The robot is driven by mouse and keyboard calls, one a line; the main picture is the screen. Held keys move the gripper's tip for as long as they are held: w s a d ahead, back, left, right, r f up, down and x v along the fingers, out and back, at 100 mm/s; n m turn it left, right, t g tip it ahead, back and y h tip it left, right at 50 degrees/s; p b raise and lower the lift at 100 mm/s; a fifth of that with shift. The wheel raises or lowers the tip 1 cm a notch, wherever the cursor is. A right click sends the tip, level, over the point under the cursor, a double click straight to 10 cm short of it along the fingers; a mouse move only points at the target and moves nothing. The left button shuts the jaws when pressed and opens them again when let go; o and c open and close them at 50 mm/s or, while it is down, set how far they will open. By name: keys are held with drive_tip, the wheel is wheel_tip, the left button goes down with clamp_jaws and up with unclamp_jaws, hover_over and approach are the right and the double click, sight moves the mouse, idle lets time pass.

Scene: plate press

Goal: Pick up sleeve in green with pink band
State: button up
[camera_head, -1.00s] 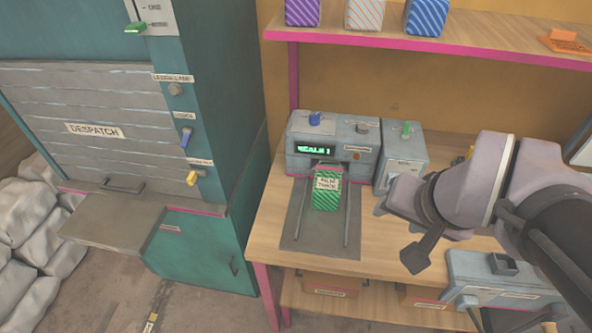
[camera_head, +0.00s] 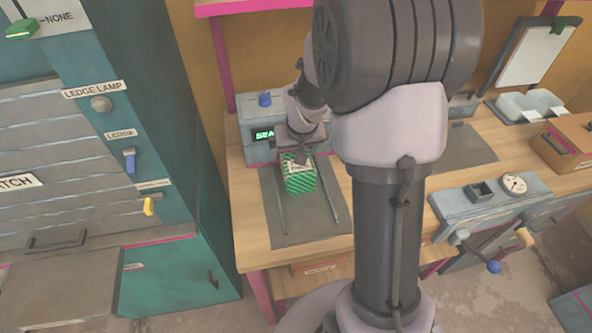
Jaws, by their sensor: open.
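The green sleeve (camera_head: 300,182) with diagonal stripes stands on the dark mat (camera_head: 315,225) between two thin rails, in front of the grey machine with a green display (camera_head: 262,133). A pale label shows on its upper part. Its pink band is hidden or too small to make out now. My gripper (camera_head: 300,155) is open, pointing down at the top of the sleeve. The fingers partly cover the sleeve's upper end, and I cannot tell whether they touch it.
My arm hides the middle of the bench. A grey unit with a dial (camera_head: 490,200) is at the bench's right front, with clear trays (camera_head: 530,105) behind. The teal cabinet (camera_head: 165,215) with its ledge (camera_head: 65,285) stands left. A shelf (camera_head: 225,8) runs above.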

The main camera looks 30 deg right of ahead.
drive_tip(key=f+b, duration=0.1)
drive_tip(key=f, duration=0.2)
drive_tip(key=f+b, duration=0.2)
drive_tip(key=f, duration=0.1)
drive_tip(key=shift+w+d+f, duration=0.1)
drive_tip(key=shift+w+d, duration=0.05)
drive_tip(key=shift+d, duration=0.05)
drive_tip(key=shift+w, duration=0.15)
drive_tip(key=c, duration=1.9)
